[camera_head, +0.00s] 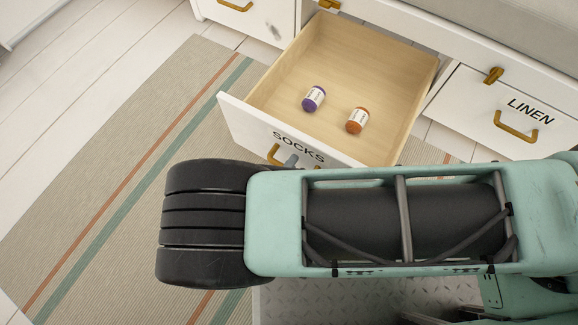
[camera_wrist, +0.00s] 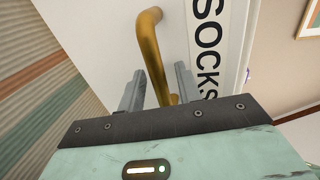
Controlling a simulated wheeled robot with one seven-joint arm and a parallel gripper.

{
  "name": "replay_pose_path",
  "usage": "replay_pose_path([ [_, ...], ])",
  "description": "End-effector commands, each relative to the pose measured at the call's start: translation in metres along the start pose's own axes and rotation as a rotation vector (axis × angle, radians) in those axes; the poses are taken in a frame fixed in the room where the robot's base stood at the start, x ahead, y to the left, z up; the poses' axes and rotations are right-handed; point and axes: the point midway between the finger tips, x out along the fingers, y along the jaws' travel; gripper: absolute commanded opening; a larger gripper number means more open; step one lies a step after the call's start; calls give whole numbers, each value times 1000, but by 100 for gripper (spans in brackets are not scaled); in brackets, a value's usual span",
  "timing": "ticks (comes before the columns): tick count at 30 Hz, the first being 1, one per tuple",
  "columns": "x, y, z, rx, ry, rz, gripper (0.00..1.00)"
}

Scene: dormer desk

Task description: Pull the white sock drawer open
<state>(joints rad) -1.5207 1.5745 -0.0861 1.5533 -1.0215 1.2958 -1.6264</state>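The white sock drawer (camera_head: 262,129), labelled SOCKS, stands pulled well out of the white unit, its pale wooden inside showing. Its brass handle (camera_wrist: 152,55) is large in the wrist view, beside the SOCKS lettering. My gripper (camera_wrist: 159,80) is at this handle, with one grey finger on each side of it. The fingers are apart and gaps show between them and the handle, so it looks open around it. In the head view my arm covers most of the gripper; a grey finger shows at the handle (camera_head: 273,154).
A purple-and-white bottle (camera_head: 314,98) and an orange-and-white bottle (camera_head: 357,120) lie in the drawer. A closed LINEN drawer (camera_head: 480,112) is to the right, and another brass-handled drawer front (camera_head: 262,22) is at upper left. A striped rug (camera_head: 130,150) covers the floor at left.

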Motion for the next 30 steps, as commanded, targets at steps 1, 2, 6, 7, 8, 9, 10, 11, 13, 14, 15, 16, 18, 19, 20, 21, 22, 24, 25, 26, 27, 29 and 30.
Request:
replay_pose_path([
  [1, 0, 0, 0, 0, 0, 0, 34],
  [2, 0, 0, 0, 0, 0, 0, 34],
  [6, -10, -1, 0, 1, -2, 1, 34],
  [7, -14, -2, 0, 0, -2, 2, 34],
  [8, -19, -2, 0, 0, -2, 2, 34],
  [9, -26, -3, 0, 0, -2, 2, 34],
  [10, -32, -3, 0, 0, -3, 2, 34],
  [11, -39, -3, 0, 1, -3, 2, 34],
  [13, -54, -3, 0, 1, -3, 3, 34],
  [14, -60, -3, 0, 1, -3, 1, 34],
  [15, -69, -2, 0, 1, -3, 2, 34],
  [16, -75, -2, 0, 0, -2, 2, 34],
  [18, -88, -2, 0, 1, -2, 2, 34],
  [19, -93, -2, 0, 2, -2, 1, 34],
  [20, -98, -2, 0, 1, -2, 2, 34],
  [21, -103, -1, 0, 0, -1, 1, 34],
  [22, -107, -1, 0, 0, -1, 1, 34],
  [24, -113, 0, 0, 0, -1, 1, 34],
  [25, -115, 0, 0, 0, -1, 0, 34],
  [26, -117, 0, 0, 0, -1, 0, 34],
  [27, -119, 0, 0, 0, -1, 0, 34],
  [29, -120, 0, 0, 0, 0, 0, 34],
  [30, -120, 0, 0, 0, 0, 0, 34],
])
